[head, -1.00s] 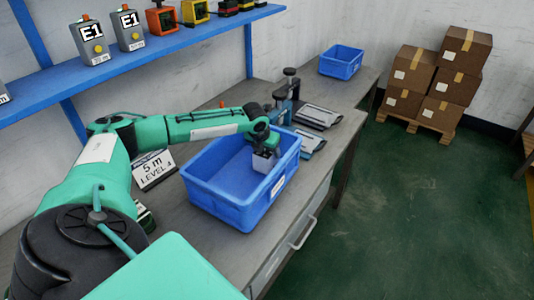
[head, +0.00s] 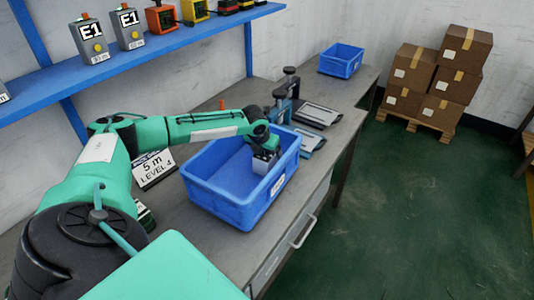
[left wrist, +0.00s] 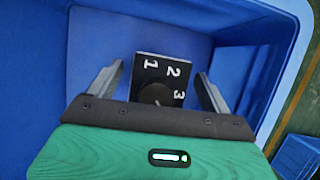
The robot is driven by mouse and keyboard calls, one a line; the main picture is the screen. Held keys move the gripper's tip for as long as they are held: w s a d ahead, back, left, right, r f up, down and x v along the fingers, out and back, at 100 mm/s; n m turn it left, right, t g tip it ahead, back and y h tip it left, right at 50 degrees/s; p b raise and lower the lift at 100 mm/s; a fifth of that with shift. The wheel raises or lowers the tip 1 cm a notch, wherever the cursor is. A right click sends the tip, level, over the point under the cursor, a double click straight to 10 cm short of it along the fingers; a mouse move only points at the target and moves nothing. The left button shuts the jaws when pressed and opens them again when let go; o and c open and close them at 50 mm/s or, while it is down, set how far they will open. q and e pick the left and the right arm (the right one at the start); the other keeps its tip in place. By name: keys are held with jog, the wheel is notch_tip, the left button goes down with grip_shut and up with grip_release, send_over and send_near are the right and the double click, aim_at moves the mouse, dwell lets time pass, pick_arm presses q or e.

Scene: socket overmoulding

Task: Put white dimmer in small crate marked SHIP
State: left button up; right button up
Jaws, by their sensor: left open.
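A block with a dark face, a dark round knob and the white digits 1, 2, 3 shows between the fingers in the left wrist view (left wrist: 160,78). In the head view its pale grey-white side (head: 263,164) shows below my left gripper (head: 264,152). It is inside the nearer blue crate (head: 222,205). My left gripper also shows in the left wrist view (left wrist: 160,88); it is open, with a gap between each finger and the block. I cannot tell whether the block touches the crate floor. The crate's white label (head: 278,186) is too small to read. My right gripper is not in view.
Another blue crate (head: 341,65) stands at the bench's far end. A "5 m LEVEL 4" sign (head: 153,168) stands left. A blue shelf (head: 150,60) with several boxes overhangs the bench.

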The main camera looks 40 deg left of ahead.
pick_arm(q)
jog(key=v, duration=1.1)
jog(key=shift+r, duration=0.2)
jog(key=shift+s, duration=0.1)
